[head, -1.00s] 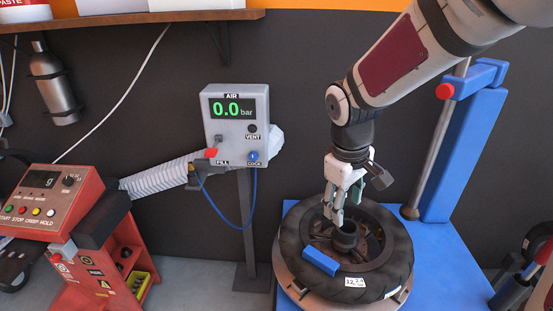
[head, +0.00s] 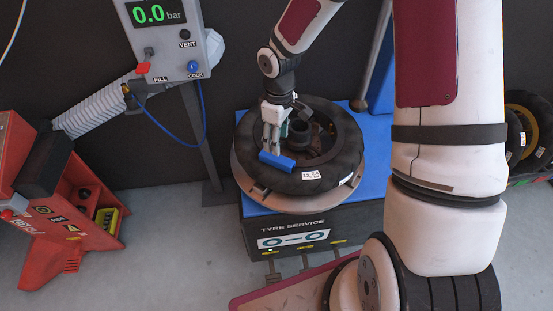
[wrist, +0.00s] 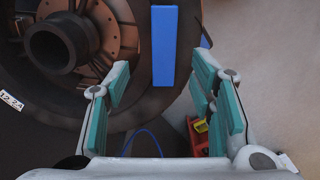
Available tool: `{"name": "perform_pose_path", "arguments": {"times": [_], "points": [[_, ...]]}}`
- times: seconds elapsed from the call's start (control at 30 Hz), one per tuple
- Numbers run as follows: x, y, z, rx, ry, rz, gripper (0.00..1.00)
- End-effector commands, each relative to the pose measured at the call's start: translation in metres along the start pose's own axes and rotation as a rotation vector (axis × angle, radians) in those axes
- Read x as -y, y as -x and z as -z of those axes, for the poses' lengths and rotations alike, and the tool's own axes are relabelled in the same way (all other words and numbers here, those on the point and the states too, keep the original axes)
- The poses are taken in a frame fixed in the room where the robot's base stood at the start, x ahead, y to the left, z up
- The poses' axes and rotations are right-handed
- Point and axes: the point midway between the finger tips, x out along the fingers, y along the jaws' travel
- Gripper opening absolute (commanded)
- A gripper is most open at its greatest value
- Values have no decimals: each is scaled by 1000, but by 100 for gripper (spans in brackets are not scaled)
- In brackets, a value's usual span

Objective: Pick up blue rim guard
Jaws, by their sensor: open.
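The blue rim guard (head: 277,161) is a small blue block lying on the near left part of the tyre (head: 338,165) in the head view. In the wrist view the rim guard (wrist: 164,47) stands upright in the picture, ahead of the space between my fingers. My gripper (head: 272,148) is just above it in the head view, with the fingers pointing down. In the wrist view my gripper (wrist: 165,105) is open, its teal pads apart, with nothing between them. I cannot tell whether a fingertip touches the guard.
The tyre lies flat on the blue tyre machine (head: 250,232), around a dark central hub (head: 299,131). The grey air gauge box (head: 163,35) with a hanging blue hose stands at left. A red cart (head: 62,205) is farther left, with grey floor between.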

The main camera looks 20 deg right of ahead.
Motion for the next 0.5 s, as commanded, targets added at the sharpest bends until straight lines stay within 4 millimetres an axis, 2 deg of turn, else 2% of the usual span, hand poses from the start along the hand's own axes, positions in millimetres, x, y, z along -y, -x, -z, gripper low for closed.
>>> {"name": "perform_pose_path", "arguments": {"times": [0.1, 0.33, 0.5], "points": [[0, -14, 0, 1, 1, 0, 50], [2, -30, 0, 1, 2, 1, 50], [6, -55, 1, 3, 1, 2, 50]]}}
